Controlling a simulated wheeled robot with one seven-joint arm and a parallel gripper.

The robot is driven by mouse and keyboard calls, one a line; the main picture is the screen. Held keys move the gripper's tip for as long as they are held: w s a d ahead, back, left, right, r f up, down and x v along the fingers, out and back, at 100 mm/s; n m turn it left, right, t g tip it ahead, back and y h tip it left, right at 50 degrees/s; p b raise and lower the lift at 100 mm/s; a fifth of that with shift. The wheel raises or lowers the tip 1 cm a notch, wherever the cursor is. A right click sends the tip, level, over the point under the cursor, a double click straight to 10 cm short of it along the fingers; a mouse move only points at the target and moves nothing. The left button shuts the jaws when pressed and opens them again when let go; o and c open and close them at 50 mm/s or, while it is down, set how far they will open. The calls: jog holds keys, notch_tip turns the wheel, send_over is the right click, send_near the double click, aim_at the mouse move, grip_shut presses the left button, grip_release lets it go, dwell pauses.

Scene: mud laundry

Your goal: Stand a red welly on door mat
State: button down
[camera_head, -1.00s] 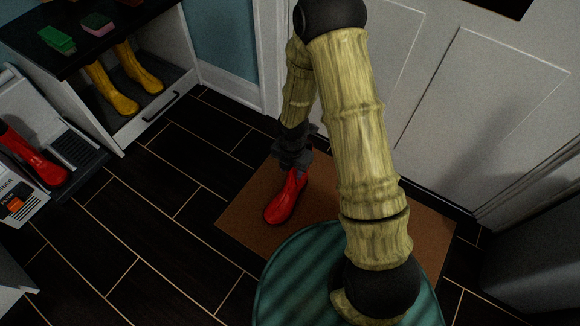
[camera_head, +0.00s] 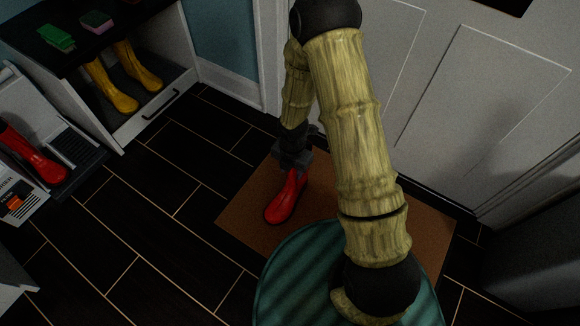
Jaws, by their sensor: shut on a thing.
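A red welly (camera_head: 284,202) is upright over the left part of the brown door mat (camera_head: 245,215), its toe towards the lower left. My gripper (camera_head: 293,165) points down and is shut on the top of the welly's shaft. The sole looks at or very near the mat; I cannot tell whether it touches. My arm hides the middle of the mat. A second red welly (camera_head: 38,160) is at the left edge, on a dark tray.
Yellow wellies (camera_head: 112,87) stand in the open cabinet at upper left, under a green sponge (camera_head: 56,38) and a pink-and-green one (camera_head: 96,20). A white panelled door (camera_head: 455,90) rises behind the mat. Dark floor tiles (camera_head: 140,220) on the left are clear.

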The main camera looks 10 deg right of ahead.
dwell(0.3)
jog(key=shift+c, duration=1.4)
grip_release()
jog(key=shift+r+p, duration=4.05)
jog(key=shift+p, duration=0.1)
notch_tip(320, 180, up, 8)
jog(key=p, duration=0.8)
